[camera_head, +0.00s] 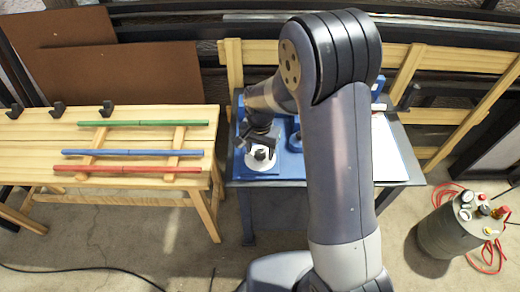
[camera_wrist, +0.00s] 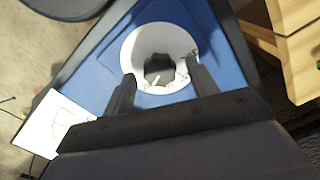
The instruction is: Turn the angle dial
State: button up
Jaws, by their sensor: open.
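The angle dial is a white disc with a dark knob at its centre, set on a blue plate. In the head view the dial (camera_head: 261,157) sits on the left part of the blue bench machine (camera_head: 291,166). In the wrist view the white disc (camera_wrist: 187,40) and its knob (camera_wrist: 159,69) lie just past my fingertips. My gripper (camera_wrist: 158,78) is open, with one finger on each side of the knob as seen from the wrist. I cannot tell whether the fingers touch it. In the head view my gripper (camera_head: 262,140) is above the dial and partly covers it.
A wooden bench (camera_head: 120,178) at the left holds green (camera_head: 150,122), blue (camera_head: 135,152) and red (camera_head: 130,169) laths. A white sheet (camera_head: 387,150) lies right of my arm. A grey tank (camera_head: 450,228) with a red hose stands on the floor at the right.

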jog(key=shift+f, duration=0.2)
jog(key=shift+c, duration=0.2)
jog(key=c, duration=1)
jog(key=shift+o, duration=0.2)
jog(key=n+b, duration=0.1)
jog(key=n, duration=0.7)
jog(key=shift+n, duration=0.3)
